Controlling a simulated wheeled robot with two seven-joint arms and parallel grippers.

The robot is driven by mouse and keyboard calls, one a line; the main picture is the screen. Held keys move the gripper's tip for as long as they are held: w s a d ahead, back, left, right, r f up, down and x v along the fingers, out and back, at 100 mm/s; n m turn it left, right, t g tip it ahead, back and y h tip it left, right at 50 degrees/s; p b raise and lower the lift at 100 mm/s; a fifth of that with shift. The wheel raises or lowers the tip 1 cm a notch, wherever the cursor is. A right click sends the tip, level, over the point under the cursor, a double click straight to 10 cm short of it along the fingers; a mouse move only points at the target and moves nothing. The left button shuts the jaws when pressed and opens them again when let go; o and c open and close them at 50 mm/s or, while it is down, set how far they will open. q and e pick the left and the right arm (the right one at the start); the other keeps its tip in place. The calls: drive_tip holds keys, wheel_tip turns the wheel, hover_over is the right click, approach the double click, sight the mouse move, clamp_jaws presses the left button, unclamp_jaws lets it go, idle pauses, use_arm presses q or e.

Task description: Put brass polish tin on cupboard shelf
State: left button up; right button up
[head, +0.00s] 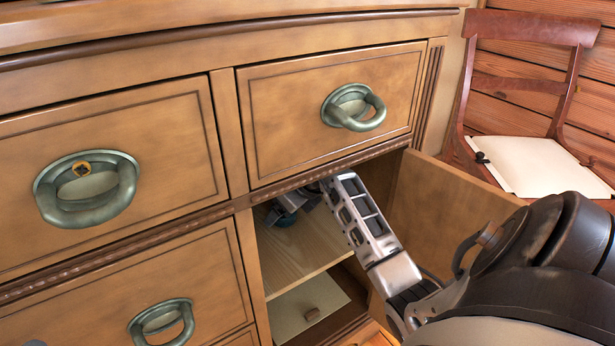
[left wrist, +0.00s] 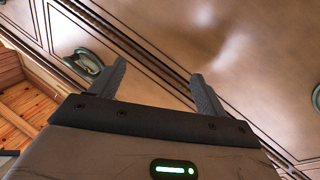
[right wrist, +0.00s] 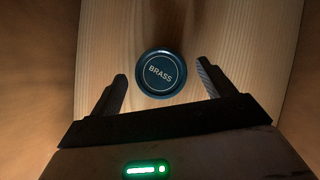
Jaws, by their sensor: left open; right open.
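The brass polish tin (right wrist: 161,73) is a round dark blue tin with "BRASS" on its lid. In the right wrist view it sits on the pale wooden cupboard shelf (right wrist: 220,30). My right gripper (right wrist: 163,82) is open, with one finger on each side of the tin and gaps between. In the head view my right arm reaches into the open cupboard, onto the upper shelf (head: 303,245); a bit of blue shows by the gripper (head: 287,214), mostly hidden. My left gripper (left wrist: 158,80) is open and empty before the cabinet front.
The cupboard door (head: 440,205) stands open to the right of my right arm. A lower compartment holds a pale flat item (head: 308,308). Drawers with green ring handles (head: 354,107) are above and left. A wooden chair (head: 540,165) stands at the right.

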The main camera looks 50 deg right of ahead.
sight(293, 221)
drive_tip(key=shift+s+d+r+p, duration=0.1)
drive_tip(key=shift+s+r+p, duration=0.3)
drive_tip(key=shift+r, duration=0.2)
drive_tip(key=s, duration=0.2)
drive_tip(key=s+p, duration=0.1)
drive_tip(key=shift+s+d+f, duration=0.15)
drive_tip(key=shift+s+f, duration=0.05)
drive_tip(key=shift+s, duration=0.15)
drive_tip(key=s, duration=0.2)
drive_tip(key=s+p, duration=0.1)
drive_tip(key=s, duration=0.2)
drive_tip(key=s+p, duration=0.1)
drive_tip(key=s, duration=0.2)
drive_tip(key=shift+d, duration=0.35)
use_arm(q)
drive_tip(key=f+g, duration=0.1)
drive_tip(key=s+f+n+g+y, duration=0.1)
drive_tip(key=f, duration=0.1)
drive_tip(key=s+f+g, duration=0.1)
drive_tip(key=shift+d+f+n+y, duration=0.15)
drive_tip(key=shift+f+n+y, duration=0.15)
drive_tip(key=shift+y, duration=0.1)
use_arm(e)
drive_tip(key=shift+w, duration=0.1)
